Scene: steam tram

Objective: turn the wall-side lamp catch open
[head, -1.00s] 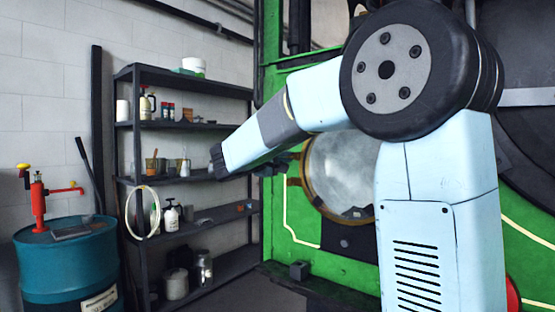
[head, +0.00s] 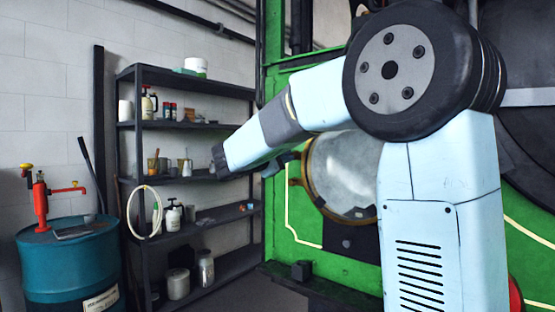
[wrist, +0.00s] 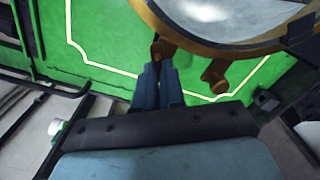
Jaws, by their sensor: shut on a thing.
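The round lamp (head: 342,172) with its glass and brass rim sits on the green tram front. Its lower rim (wrist: 225,46) fills the top of the wrist view. In that view my gripper (wrist: 158,62) has its two blue fingers close together at a small brass catch (wrist: 159,47) beside the rim. The fingers are shut on this catch and hide its lower part. A second brass piece (wrist: 215,76) stands free to the right of the fingers. In the head view, my gripper (head: 270,168) is small and partly hidden behind my arm, left of the lamp.
A dark shelf rack (head: 185,125) with bottles and jars stands left of my gripper. A teal drum (head: 70,262) with a red pump (head: 40,205) is at far left.

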